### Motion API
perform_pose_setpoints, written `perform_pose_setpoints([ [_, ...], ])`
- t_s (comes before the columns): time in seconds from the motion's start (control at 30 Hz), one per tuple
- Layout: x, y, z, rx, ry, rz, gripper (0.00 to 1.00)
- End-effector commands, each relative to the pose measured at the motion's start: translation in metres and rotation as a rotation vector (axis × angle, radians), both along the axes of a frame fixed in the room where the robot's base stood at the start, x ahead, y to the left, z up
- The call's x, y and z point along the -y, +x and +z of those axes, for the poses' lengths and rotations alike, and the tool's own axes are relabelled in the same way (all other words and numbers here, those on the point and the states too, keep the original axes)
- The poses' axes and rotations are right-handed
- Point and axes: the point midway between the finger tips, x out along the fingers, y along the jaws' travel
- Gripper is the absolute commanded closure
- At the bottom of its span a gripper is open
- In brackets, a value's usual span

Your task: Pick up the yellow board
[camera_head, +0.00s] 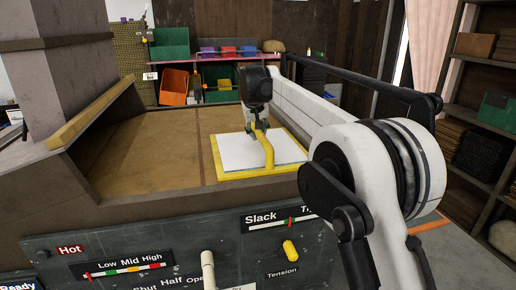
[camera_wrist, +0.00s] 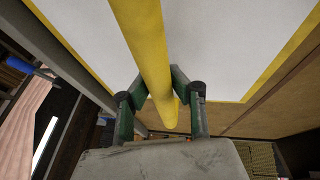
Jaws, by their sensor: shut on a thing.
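The yellow board (camera_head: 231,154) has a white face, a yellow border and a raised yellow bar handle (camera_head: 266,150). In the head view it is at the right end of the brown bed, and I cannot tell whether it touches the bed. My gripper (camera_head: 259,129) is above the board at the handle. In the wrist view my gripper (camera_wrist: 163,100) has its green and black fingers on both sides of the yellow handle (camera_wrist: 146,50), shut on it. The board's white face (camera_wrist: 230,40) fills much of that view behind the handle.
The brown bed (camera_head: 150,155) is bare left of the board. A wooden strip (camera_head: 85,115) edges its left side. The front panel (camera_head: 180,250) carries a yellow lever (camera_head: 290,250) and a pale lever (camera_head: 208,270). Shelves with bins stand behind and at right.

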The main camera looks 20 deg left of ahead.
Motion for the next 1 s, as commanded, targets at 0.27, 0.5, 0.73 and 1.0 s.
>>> perform_pose_setpoints([
  [0.27,0.0,0.0,0.002,0.001,0.001,0.0,1.0],
  [0.5,0.0,0.0,0.006,0.001,0.001,0.0,1.0],
  [0.73,0.0,0.0,0.025,0.001,0.001,0.0,1.0],
  [1.0,-0.015,-0.005,0.05,0.001,0.0,0.001,1.0],
])
